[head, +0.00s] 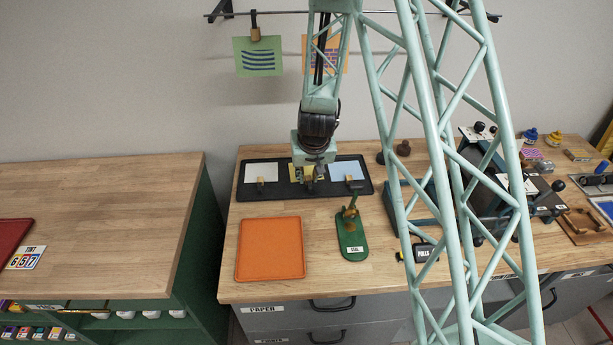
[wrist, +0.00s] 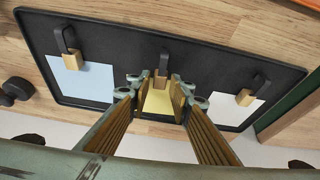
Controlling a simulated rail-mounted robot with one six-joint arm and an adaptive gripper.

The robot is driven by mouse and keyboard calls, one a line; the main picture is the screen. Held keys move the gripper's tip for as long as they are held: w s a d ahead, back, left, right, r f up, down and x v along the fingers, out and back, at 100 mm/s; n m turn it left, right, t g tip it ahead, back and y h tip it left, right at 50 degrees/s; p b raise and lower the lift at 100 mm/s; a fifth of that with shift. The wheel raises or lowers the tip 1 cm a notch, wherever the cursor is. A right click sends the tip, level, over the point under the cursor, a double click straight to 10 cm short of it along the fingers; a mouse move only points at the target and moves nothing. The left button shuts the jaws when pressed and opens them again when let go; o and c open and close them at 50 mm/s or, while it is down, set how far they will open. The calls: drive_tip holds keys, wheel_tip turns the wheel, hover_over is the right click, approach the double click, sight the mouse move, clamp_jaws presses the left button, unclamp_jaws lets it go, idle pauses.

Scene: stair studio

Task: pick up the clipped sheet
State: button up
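A black tray (head: 282,190) holds three sheets in a row, each with a brass-coloured clip block on a dark strap: a pale sheet (head: 262,171) at left, a yellow sheet (head: 296,174) in the middle, a light blue sheet (head: 348,168) at right. My gripper (head: 312,176) points down over the middle sheet and hides part of it. In the wrist view the yellow sheet (wrist: 159,103) and its clip (wrist: 160,80) show between my two ridged fingers, with a gap between the fingers (wrist: 161,88). Whether they touch the clip is unclear.
A green seal press (head: 351,228) and an orange mat (head: 270,249) lie in front of the tray. Green and orange sheets (head: 258,57) hang from a wall rail above. Machines (head: 488,185) crowd the right side. The left bench (head: 100,225) is mostly clear.

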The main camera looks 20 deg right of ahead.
sight(308, 179)
drive_tip(key=shift+w+f, duration=0.15)
drive_tip(key=shift+f, duration=0.35)
drive_tip(key=c, duration=0.4)
drive_tip(key=shift+r, duration=0.15)
drive_tip(key=shift+r+p, duration=2.75)
drive_tip(key=shift+r, duration=2.15)
drive_tip(key=shift+f+b, duration=0.2)
drive_tip(key=shift+b, duration=0.1)
